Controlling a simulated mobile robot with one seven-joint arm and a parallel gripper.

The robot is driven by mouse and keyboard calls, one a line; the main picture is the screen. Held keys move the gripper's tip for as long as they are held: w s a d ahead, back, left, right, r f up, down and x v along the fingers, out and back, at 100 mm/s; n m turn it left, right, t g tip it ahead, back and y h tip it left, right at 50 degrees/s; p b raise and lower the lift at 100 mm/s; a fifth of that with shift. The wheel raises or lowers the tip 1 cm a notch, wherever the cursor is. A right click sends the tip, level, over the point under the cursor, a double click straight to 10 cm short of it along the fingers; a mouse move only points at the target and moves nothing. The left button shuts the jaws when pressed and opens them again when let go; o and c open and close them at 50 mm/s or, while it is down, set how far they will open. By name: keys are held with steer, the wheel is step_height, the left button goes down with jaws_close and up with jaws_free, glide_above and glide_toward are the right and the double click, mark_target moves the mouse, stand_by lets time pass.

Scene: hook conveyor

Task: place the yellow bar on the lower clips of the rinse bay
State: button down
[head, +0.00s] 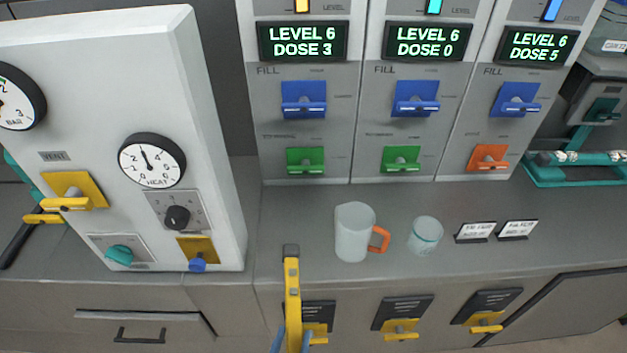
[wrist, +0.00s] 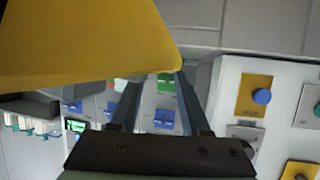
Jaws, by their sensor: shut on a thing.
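The yellow bar (head: 292,290) stands nearly upright in the picture at the bottom centre of the head view, with a dark block at its top end. My gripper (head: 293,332) is shut on it, with a blue finger on each side of its lower part. In the wrist view, a large yellow surface, apparently the bar (wrist: 85,40), fills the upper left, close to the camera. My gripper's dark fingers (wrist: 158,90) reach up to its lower edge. I cannot tell which part is the rinse bay, and I cannot make out its lower clips.
A white mug (head: 354,232) with an orange handle and a smaller cup (head: 425,235) stand on the grey counter (head: 300,225). Dispensers with blue levers (head: 416,98) stand behind. A white dial cabinet (head: 110,90) stands left. Yellow levers (head: 401,329) project from the counter front.

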steer(key=shift+s+d+y, duration=0.15)
steer(key=shift+d+y, duration=0.25)
steer(key=shift+d, duration=0.45)
steer(key=shift+s+d+r+n+y+b, duration=0.15)
steer(key=shift+s+d+r+n+y, duration=0.1)
steer(key=shift+d+n+y, duration=0.25)
steer(key=shift+s+d+r+n+y+b, duration=0.15)
steer(key=shift+s+d+r+n+y, duration=0.2)
steer(key=shift+d, duration=0.25)
steer(key=shift+w, duration=0.1)
